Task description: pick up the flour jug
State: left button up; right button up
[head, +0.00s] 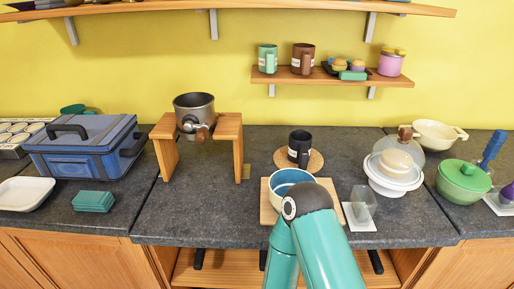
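No jug in view carries a label I can read as flour. A small translucent grey jug-like container (362,203) stands on a white square plate (361,222) near the front counter edge, right of centre; I cannot tell what is in it. One of my teal arms rises from the bottom edge, bent at a dark joint in front of a blue-lined bowl (291,176) on a wooden board (267,206). The arm hides part of the bowl and board. Neither gripper shows.
A dark pot (194,105) sits on a wooden stand (166,132). A black mug (300,146) is behind the bowl. A white cake stand with a glass dome (393,182) and a green pot (463,182) are right.

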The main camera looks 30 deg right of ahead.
aim_at(300, 140)
jog(key=z, duration=1.1)
jog(key=i, duration=0.1)
jog(key=u, duration=2.05)
jog(key=k, duration=2.4)
jog(key=z, duration=1.1)
jog(key=i, duration=1)
jog(key=u, duration=0.1)
